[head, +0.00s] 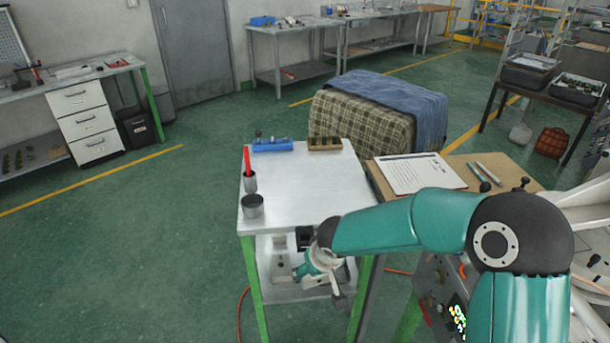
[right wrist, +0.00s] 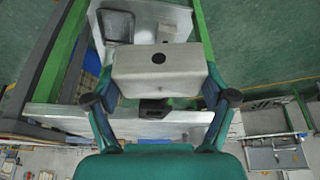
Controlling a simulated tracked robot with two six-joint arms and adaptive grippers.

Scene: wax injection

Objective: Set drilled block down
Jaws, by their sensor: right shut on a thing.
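The drilled block (right wrist: 160,72) is a grey metal block with a round dark hole in its near face, seen in the right wrist view. My right gripper (right wrist: 160,90) is shut on it, one finger at each end. In the head view my right gripper (head: 336,285) is below the front edge of the white table top (head: 310,185), in front of the lower shelf (head: 280,293). I cannot make out the block there. In the wrist view a grey tray-like part (right wrist: 117,27) lies beyond the block; whether they touch is unclear. My left gripper is not in view.
On the table top stand a blue rack (head: 272,146), a brown tray (head: 325,144), a grey cup (head: 252,206) and a holder with a red tool (head: 249,178). Green table legs (head: 252,275) flank the shelf. A clipboard (head: 417,173) lies on the right-hand bench.

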